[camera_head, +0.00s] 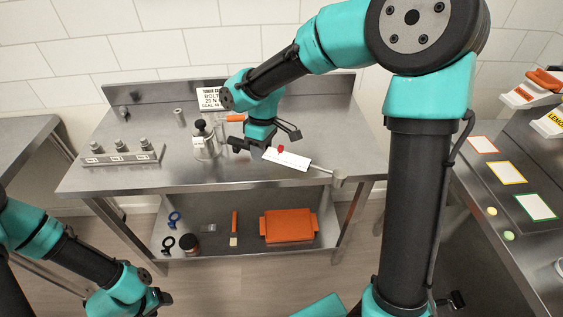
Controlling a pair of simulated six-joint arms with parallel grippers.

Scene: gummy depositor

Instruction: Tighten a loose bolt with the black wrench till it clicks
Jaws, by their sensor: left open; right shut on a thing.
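My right gripper (262,145) is low over the steel table, left of the white plate. It is shut on a dark thing that its own parts mostly hide; I cannot tell for sure whether it is the black wrench. A dark bar (237,144) sticks out on its left side. My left gripper (158,299) is open and empty at the bottom left, below and away from the table.
A clear jar with a black top (204,140) stands close left of the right gripper. A white plate (287,158) with a red piece and a metal rod lie to its right. A sign (209,98) stands behind. An orange tray (288,226) and small tools are on the lower shelf.

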